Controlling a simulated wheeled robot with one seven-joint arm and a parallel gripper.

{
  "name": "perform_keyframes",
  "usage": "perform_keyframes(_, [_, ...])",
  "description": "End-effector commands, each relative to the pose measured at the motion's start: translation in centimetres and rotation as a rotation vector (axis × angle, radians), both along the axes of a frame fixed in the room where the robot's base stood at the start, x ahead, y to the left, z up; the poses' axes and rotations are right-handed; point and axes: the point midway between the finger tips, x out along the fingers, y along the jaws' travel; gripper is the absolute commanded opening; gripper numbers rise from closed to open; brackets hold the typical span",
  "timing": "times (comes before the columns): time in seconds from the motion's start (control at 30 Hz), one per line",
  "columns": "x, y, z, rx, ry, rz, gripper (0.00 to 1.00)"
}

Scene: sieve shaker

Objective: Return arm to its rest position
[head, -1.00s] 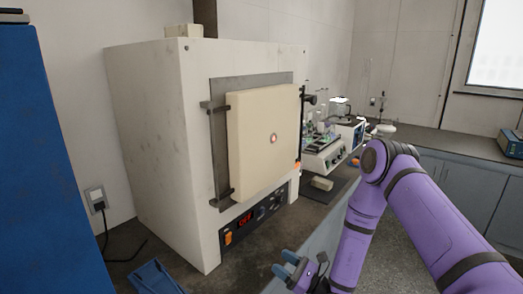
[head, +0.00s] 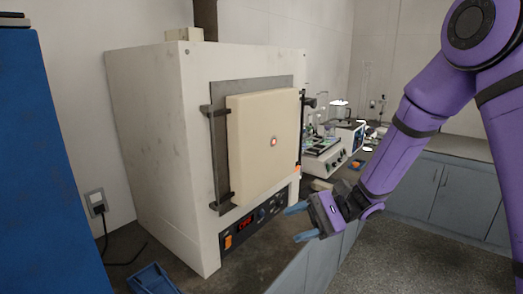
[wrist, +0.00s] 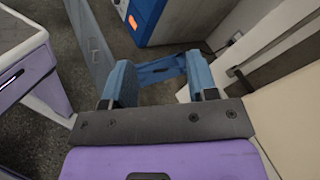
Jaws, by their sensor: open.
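My purple arm reaches in from the right in the head view. My gripper (head: 300,222) has blue fingers, which are apart with nothing between them. It is in front of the lower right part of the white furnace, over the counter's front edge. In the wrist view the two blue fingertips (wrist: 165,80) show spread, with a blue tray (wrist: 160,69) on the counter beyond them. The tray also shows at the bottom left of the head view (head: 153,279).
The white furnace (head: 150,140) has its cream door (head: 262,150) shut and a lit red display (head: 245,223). A shaker with glassware (head: 325,158) stands behind it on the counter. A blue cabinet (head: 45,160) is at far left. The floor (head: 410,255) at right is clear.

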Motion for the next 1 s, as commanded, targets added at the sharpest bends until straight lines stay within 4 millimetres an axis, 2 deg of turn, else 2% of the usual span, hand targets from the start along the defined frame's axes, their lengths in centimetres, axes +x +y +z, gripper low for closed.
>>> perform_keyframes(0.03, [-0.9, -0.5, 1.2, -0.04, -0.046, 0.027, 0.53])
perform_keyframes(0.3, [-5.5, -3.6, 5.0, -0.268, -0.265, 0.16, 0.53])
perform_keyframes(0.57, [-9.5, -7.4, 7.8, -0.504, -0.488, 0.243, 0.53])
perform_keyframes(1.0, [-15.0, -14.9, 11.8, -0.923, -0.882, 0.291, 0.53])
